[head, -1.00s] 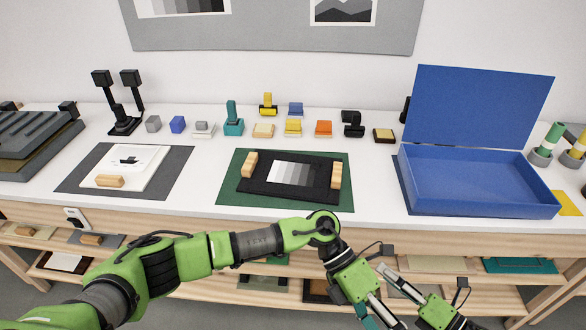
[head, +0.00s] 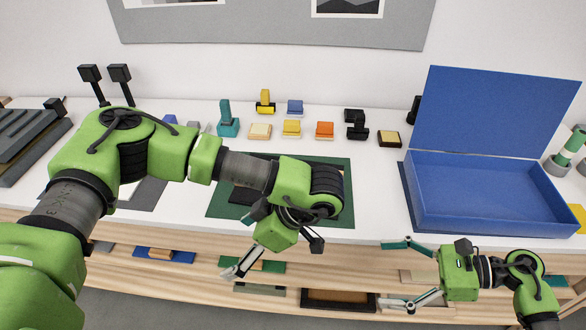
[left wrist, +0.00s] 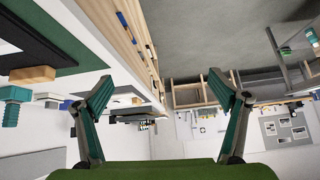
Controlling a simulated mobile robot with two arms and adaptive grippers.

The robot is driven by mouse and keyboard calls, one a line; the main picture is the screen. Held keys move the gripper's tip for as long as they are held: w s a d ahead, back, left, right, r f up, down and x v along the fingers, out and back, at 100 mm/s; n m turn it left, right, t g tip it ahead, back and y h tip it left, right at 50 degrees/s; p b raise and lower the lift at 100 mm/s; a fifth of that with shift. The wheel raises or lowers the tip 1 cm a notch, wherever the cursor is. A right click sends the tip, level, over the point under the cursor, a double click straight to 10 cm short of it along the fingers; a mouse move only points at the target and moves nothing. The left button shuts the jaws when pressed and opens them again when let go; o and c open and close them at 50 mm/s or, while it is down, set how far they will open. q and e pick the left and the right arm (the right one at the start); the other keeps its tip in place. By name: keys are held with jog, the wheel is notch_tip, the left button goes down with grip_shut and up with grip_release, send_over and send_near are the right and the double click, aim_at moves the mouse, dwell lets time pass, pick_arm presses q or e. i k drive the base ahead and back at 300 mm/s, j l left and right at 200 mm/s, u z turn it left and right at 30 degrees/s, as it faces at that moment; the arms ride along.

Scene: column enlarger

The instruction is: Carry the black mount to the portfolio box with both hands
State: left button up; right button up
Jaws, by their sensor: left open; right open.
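The black mount (head: 240,196) lies on a green mat (head: 221,202) on the bench; my left arm hides most of it in the head view. In the left wrist view part of the mount (left wrist: 28,40) shows at the upper left, with a wooden block (left wrist: 32,74) on it. My left gripper (head: 243,242) is open and empty in front of the mat, near the bench's front edge. Its spread fingers show in the left wrist view (left wrist: 162,88). My right gripper (head: 388,274) is open and empty before the bench front, below the box. The blue portfolio box (head: 490,215) stands open at the right.
Several small coloured blocks and stamps, such as an orange one (head: 325,131), line the bench's back. A teal stamp (head: 228,122) stands behind the mat. Shelves with trays and a dark frame (head: 338,299) lie below the bench top. Bare bench top separates mat and box.

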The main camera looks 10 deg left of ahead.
aim_at(471, 197)
jog(key=i, duration=0.95)
